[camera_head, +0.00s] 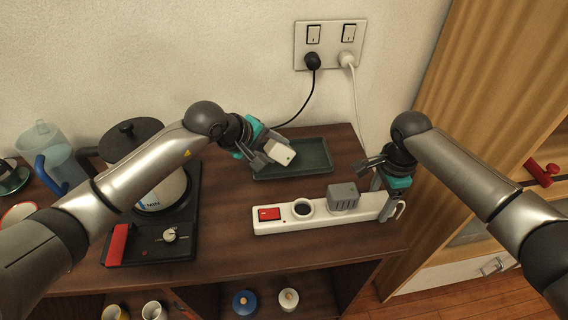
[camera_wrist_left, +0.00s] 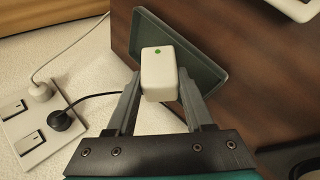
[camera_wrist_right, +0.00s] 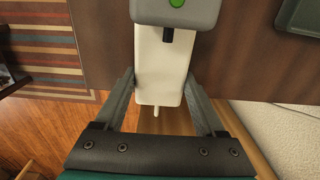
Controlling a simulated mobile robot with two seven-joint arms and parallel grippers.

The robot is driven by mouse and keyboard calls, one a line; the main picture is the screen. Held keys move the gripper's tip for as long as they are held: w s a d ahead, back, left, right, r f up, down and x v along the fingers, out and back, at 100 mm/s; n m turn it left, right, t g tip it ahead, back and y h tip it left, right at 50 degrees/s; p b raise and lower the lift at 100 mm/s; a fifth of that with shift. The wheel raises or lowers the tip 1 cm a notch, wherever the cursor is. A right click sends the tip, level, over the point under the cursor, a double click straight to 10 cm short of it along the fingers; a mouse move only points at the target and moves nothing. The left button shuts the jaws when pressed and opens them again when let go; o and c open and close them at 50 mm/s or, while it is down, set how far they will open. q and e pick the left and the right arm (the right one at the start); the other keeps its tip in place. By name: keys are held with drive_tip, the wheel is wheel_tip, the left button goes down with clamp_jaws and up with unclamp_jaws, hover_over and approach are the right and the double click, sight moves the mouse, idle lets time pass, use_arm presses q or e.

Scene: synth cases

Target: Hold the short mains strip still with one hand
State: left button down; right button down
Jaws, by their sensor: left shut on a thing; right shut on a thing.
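The short white mains strip (camera_head: 325,215) lies on the brown cabinet top. It has a red switch (camera_head: 269,213) at its left end, an open round socket (camera_head: 303,208) in the middle and a grey adapter (camera_head: 343,198) seated further right. My right gripper (camera_head: 382,192) is shut on the strip's right end; the right wrist view shows the strip (camera_wrist_right: 160,75) between its fingers. My left gripper (camera_head: 270,151) is shut on a white adapter (camera_head: 281,153) with a green dot, held in front of the tray in the head view. That adapter (camera_wrist_left: 158,75) fills the left wrist view's jaws.
A dark green tray (camera_head: 315,170) lies at the back of the top. A black hotplate (camera_head: 150,247) with a kettle-like pot (camera_head: 165,190) stands left, a blue-handled jug (camera_head: 60,160) behind it. A wall socket plate (camera_head: 331,44) holds a black and a white plug. A wooden cupboard stands right.

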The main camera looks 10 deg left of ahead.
use_arm(q)
drive_tip(key=shift+w+a+f+m+t, duration=0.35)
drive_tip(key=shift+w+a+f+m, duration=0.2)
drive_tip(key=shift+f, duration=0.3)
drive_tip(key=shift+w+a+f+m+t, duration=0.45)
drive_tip(key=shift+w+f+m, duration=0.15)
drive_tip(key=shift+f, duration=0.25)
drive_tip(key=shift+w+a+f+m+t, duration=0.3)
drive_tip(key=shift+w+a+f+m, duration=0.3)
drive_tip(key=shift+f, duration=0.25)
drive_tip(key=shift+s+d, duration=0.1)
drive_tip(key=shift+c, duration=1)
unclamp_jaws()
drive_tip(key=shift+s, duration=0.1)
drive_tip(key=v, duration=1.2)
